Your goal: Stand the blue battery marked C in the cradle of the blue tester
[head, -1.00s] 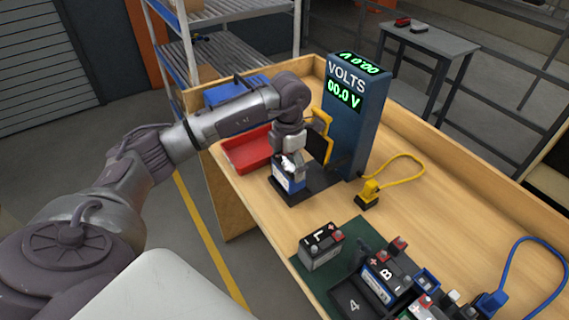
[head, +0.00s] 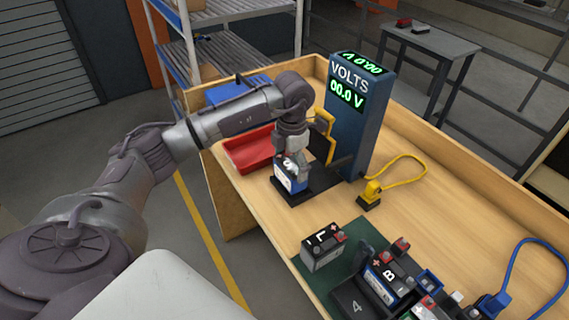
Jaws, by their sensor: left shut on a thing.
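The blue tester (head: 356,125) stands on the bench and its displays read zero volts. Its black cradle (head: 316,188) lies at its foot on the left. My left gripper (head: 290,160) comes down from above and is shut on a blue battery (head: 289,180) with a white band. The battery is upright at the left part of the cradle. Its mark is hidden, and I cannot tell whether its base rests in the cradle. My right gripper does not show.
A red tray (head: 248,151) and a blue bin (head: 229,91) lie behind the arm.

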